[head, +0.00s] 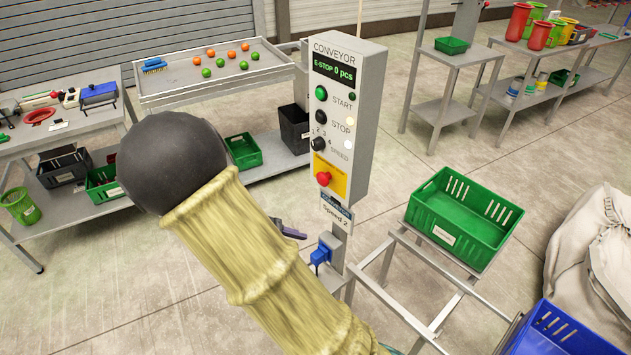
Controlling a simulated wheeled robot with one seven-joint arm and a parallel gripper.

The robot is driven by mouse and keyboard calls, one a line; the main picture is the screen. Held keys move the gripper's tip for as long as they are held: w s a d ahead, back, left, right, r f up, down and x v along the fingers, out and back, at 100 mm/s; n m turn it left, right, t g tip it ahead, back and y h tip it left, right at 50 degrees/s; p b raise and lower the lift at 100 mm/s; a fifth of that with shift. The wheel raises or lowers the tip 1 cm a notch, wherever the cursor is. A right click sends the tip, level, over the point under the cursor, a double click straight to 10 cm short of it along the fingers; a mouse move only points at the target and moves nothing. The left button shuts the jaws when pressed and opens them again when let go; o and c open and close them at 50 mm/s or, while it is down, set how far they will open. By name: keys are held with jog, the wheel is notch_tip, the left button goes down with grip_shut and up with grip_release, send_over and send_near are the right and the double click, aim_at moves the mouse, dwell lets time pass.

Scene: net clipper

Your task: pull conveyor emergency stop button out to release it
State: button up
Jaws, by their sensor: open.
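The conveyor emergency stop button (323,179) is a red knob on a yellow plate (330,170), low on the front of the grey control box (355,120). The display (334,71) reads "E-STOP 0 pcs". My gripper (295,233) is mostly hidden behind my sleeved arm. Only a small dark purple finger part shows, below and to the left of the button and apart from it in the picture. The jaws are open, and I see nothing held. The button's front is in clear view.
Above the button are the green start button (321,93), black stop button (321,116) and speed knob (318,144). A blue holder (321,256) sits on the post below. A green crate (465,220) stands on the metal frame at right. Tables stand behind.

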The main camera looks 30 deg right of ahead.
aim_at(320, 181)
jog(key=w+a+r+n+t+h, duration=0.5)
jog(key=w+n+t+h, duration=0.1)
jog(key=w, duration=0.3)
jog(key=shift+a+n+h, duration=0.2)
jog(key=shift+n+h, duration=0.2)
jog(key=shift+h, duration=0.2)
jog(key=p+x, duration=0.4)
jog(key=x, duration=1.3)
jog(key=shift+w+d, duration=0.15)
jog(key=shift+d, duration=0.1)
grip_shut()
